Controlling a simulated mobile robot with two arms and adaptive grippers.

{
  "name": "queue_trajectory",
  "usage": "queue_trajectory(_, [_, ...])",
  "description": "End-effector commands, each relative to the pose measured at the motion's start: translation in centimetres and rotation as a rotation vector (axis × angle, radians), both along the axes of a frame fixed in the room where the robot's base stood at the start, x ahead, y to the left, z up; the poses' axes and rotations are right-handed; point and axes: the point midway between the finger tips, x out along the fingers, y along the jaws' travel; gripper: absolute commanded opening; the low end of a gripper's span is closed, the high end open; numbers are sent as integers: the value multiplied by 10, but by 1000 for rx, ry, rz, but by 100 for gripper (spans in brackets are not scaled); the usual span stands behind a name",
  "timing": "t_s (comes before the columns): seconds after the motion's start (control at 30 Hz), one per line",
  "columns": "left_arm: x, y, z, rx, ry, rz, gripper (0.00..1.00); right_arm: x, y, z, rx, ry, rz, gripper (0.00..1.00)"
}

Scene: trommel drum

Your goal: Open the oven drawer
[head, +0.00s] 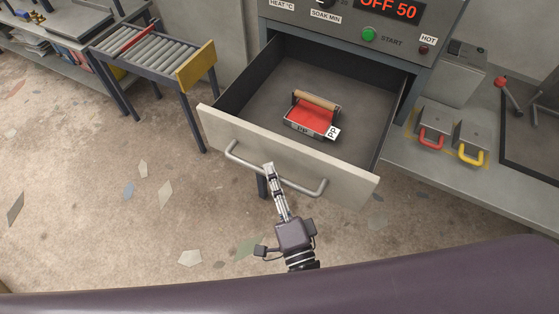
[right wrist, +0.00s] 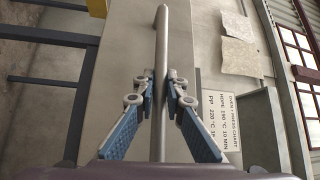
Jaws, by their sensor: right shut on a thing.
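The oven drawer (head: 345,180) stands pulled out from the grey oven in the head view, with its inside showing. Its front panel is pale, with a long metal bar handle (head: 302,189). My right gripper (head: 268,168) reaches up from below and is shut on the handle near its middle. In the right wrist view the handle bar (right wrist: 161,50) runs between the two blue-padded fingers of the gripper (right wrist: 160,88). Inside the drawer lies a red item with a tan roller (head: 313,115) and a tag marked "PP". My left gripper is not in view.
The oven's control panel (head: 350,22) has a green START button and a red display reading "OFF 50". A roller conveyor (head: 150,50) stands at left. A bench at right holds red and yellow handled blocks (head: 437,122). The floor in front is clear.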

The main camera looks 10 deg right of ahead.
Motion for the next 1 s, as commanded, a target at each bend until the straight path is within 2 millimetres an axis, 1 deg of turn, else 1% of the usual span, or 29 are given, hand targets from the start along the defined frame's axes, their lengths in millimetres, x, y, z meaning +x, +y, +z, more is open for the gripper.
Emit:
queue_trajectory(0.13, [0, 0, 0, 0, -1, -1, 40, -5, 3, -1, -1, 3, 1, 0])
queue_trajectory(0.47, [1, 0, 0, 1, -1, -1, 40, -6, 4, -1, -1, 3, 0, 0])
queue_trajectory(0.5, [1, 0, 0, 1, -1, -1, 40, -6, 4, -1, -1, 3, 0, 11])
queue_trajectory(0.67, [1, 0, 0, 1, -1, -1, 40, -5, 4, -1, 0, 2, 0, 28])
queue_trajectory(0.9, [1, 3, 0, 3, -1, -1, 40, -5, 4, -1, 0, 1, 0, 28])
queue_trajectory(1.0, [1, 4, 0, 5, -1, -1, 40, -10, 3, -2, -1, 2, 1, 28])
